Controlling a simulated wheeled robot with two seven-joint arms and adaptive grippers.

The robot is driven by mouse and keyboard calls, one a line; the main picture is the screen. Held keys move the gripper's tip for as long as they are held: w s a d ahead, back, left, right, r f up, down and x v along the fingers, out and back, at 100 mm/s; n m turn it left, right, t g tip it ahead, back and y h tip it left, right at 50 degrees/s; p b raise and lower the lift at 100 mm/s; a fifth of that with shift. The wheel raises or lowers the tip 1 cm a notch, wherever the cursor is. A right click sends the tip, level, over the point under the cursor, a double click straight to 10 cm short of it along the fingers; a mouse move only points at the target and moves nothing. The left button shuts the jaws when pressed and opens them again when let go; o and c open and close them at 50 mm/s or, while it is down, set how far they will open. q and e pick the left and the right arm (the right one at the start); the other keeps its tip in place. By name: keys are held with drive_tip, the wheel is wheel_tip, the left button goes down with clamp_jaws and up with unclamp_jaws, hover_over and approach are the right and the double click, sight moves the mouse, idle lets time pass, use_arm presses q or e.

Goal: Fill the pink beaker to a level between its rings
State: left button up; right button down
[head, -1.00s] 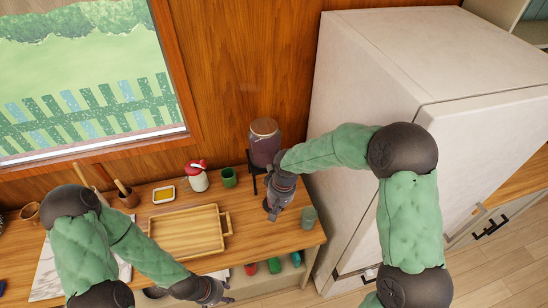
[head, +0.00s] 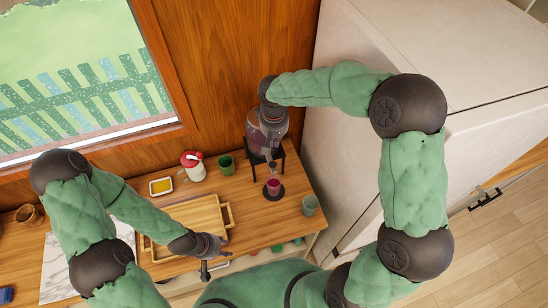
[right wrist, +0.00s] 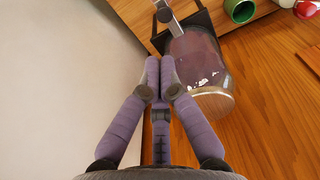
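The pink beaker (head: 273,186) stands upright on a dark round coaster beneath the tap of a drink dispenser (head: 262,143). Its rings and fill level are too small to make out. The dispenser is a clear jar of purplish liquid on a black stand; it also shows in the right wrist view (right wrist: 198,62). My right gripper (right wrist: 160,62) is shut and empty, its fingers together beside the jar and pointing toward the grey tap (right wrist: 168,22). Contact with the tap cannot be told. My left gripper (head: 215,264) hangs, open and empty, by the counter's front edge.
A wooden tray (head: 196,222) lies left of the beaker. A grey-green cup (head: 310,204) stands to its right, near the counter's end. A green cup (head: 226,165), a red-topped white jug (head: 193,165) and a yellow dish (head: 160,186) stand behind. A tall white cabinet (head: 345,130) bounds the right.

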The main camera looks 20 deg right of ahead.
sight(275, 164)
use_arm(q)
wheel_tip(275, 164, down, 8)
drive_tip(key=b, duration=0.7)
drive_tip(key=shift+w+r, duration=0.15)
drive_tip(key=shift+r, duration=0.05)
use_arm(e)
drive_tip(key=f, duration=0.4)
drive_tip(key=w+f, duration=0.1)
drive_tip(key=f, duration=0.9)
drive_tip(key=shift+w+d, duration=0.15)
drive_tip(key=shift+d, duration=0.1)
drive_tip(key=shift+f, duration=0.1)
